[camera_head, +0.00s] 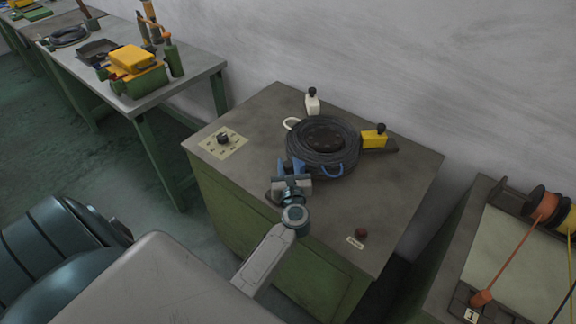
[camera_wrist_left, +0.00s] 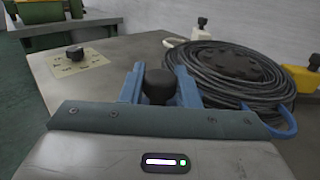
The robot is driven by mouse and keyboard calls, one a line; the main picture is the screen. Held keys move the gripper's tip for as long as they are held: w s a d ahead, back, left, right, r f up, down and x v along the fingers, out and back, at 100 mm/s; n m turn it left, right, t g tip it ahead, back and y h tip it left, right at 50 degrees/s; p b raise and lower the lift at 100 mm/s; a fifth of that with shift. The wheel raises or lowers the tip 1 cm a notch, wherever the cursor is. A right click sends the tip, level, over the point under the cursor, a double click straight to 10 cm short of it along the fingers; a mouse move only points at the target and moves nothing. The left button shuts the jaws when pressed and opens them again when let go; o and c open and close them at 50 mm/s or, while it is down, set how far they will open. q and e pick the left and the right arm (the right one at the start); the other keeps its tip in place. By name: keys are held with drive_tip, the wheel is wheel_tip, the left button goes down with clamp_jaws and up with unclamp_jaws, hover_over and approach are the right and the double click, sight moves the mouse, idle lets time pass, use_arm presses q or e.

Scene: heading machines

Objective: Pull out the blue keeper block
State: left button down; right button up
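My left gripper (camera_head: 291,168) is at the near edge of a dark coil (camera_head: 320,148) on the green cabinet. Its two blue fingers stand apart in the wrist view (camera_wrist_left: 161,84), with a black knob (camera_wrist_left: 160,87) between them. I cannot tell whether they press on it. The knob appears to belong to the blue keeper block, whose body is hidden by the gripper. A white block (camera_head: 312,104) and a yellow block (camera_head: 374,138), both with black knobs, stand at the coil's far and right sides. My right gripper is not in view.
The cabinet top (camera_head: 400,200) is clear at the right, apart from a dark red button (camera_head: 361,233). A dial plate (camera_head: 222,141) is at the left. A blue loop (camera_head: 335,170) sticks out from the coil. Another bench with cable spools (camera_head: 545,207) stands at the right.

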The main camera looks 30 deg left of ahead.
use_arm(q)
drive_tip(key=s, duration=0.5)
drive_tip(key=shift+s+a, duration=0.2)
drive_tip(key=shift+w+f, duration=0.1)
drive_tip(key=shift+f, duration=0.05)
drive_tip(key=c, duration=1.5)
unclamp_jaws()
drive_tip(key=shift+c, duration=0.2)
drive_tip(key=o, duration=0.4)
drive_tip(key=shift+c, duration=0.2)
drive_tip(key=shift+o, duration=0.3)
drive_tip(key=shift+s, duration=0.2)
drive_tip(key=shift+w, duration=0.1)
